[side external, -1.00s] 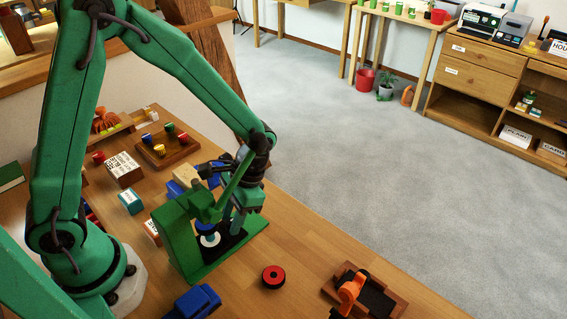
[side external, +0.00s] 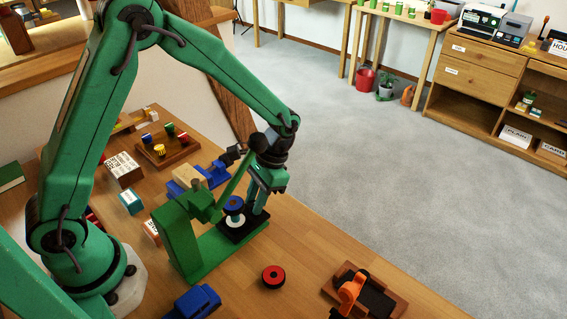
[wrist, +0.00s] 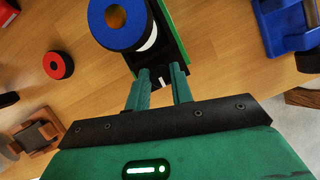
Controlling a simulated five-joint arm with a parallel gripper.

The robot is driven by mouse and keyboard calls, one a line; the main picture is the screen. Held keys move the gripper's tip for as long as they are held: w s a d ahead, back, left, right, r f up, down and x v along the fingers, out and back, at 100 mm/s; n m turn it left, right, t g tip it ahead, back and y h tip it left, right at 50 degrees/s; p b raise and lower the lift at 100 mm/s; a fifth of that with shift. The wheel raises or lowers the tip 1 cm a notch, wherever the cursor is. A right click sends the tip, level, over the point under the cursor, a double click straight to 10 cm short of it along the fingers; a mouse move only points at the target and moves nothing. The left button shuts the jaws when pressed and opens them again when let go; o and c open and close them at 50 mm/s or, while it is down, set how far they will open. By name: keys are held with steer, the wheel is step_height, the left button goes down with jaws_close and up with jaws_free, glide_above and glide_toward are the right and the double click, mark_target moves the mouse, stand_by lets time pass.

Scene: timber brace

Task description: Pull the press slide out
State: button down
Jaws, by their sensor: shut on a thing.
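The green press (side external: 178,238) stands on the wooden table on its green base. Its black slide (side external: 248,232) sticks out at the base's far right end and carries a white round piece (side external: 232,222) with a blue ring (side external: 234,203) above it. The blue ring (wrist: 100,36) and part of the black slide (wrist: 174,55) also show in the wrist view. My gripper (side external: 257,211) is shut on the slide's outer end; in the wrist view its fingers (wrist: 162,82) stand on either side of that end. The exact grip is partly hidden.
A red ring (side external: 264,281) lies on the table in front of the press. A wooden block with an orange clamp (side external: 350,290) is at the front right. A blue vise (side external: 216,173) sits behind the press. The table's far edge is close beyond my gripper.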

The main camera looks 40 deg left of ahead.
steer(key=shift+w+d, duration=0.1)
steer(key=shift+w, duration=2.15)
steer(key=c, duration=1.2)
jaws_free()
steer(key=shift+c, duration=0.2)
steer(key=shift+o, duration=0.2)
steer(key=shift+s, duration=0.1)
steer(key=v, duration=0.8)
